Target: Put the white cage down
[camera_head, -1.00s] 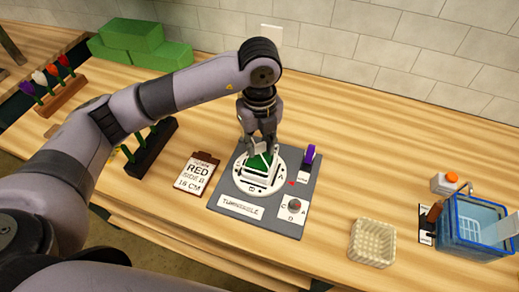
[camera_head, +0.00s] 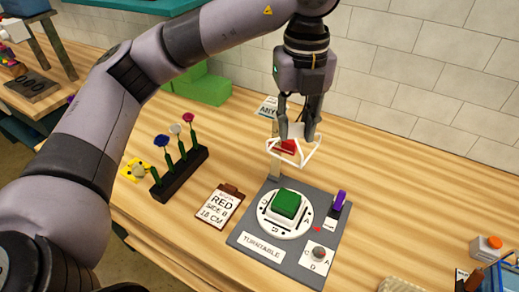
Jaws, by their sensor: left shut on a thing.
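The white cage (camera_head: 303,160) is an open frame of thin white bars. My left gripper (camera_head: 298,137) points down and is shut on it, holding it above and behind the turntable (camera_head: 262,228). A red thing (camera_head: 284,147) shows through the cage; I cannot tell whether it is inside or behind it. The turntable's white disc carries a green block (camera_head: 286,204) in a white holder, with no cage around it. My right gripper is not in view.
A grey upright (camera_head: 274,165) stands at the turntable's back edge, close to the cage. A purple-topped piece (camera_head: 339,200) stands on the board's right. A clipboard card (camera_head: 219,206) and a dark flower rack (camera_head: 180,172) lie left.

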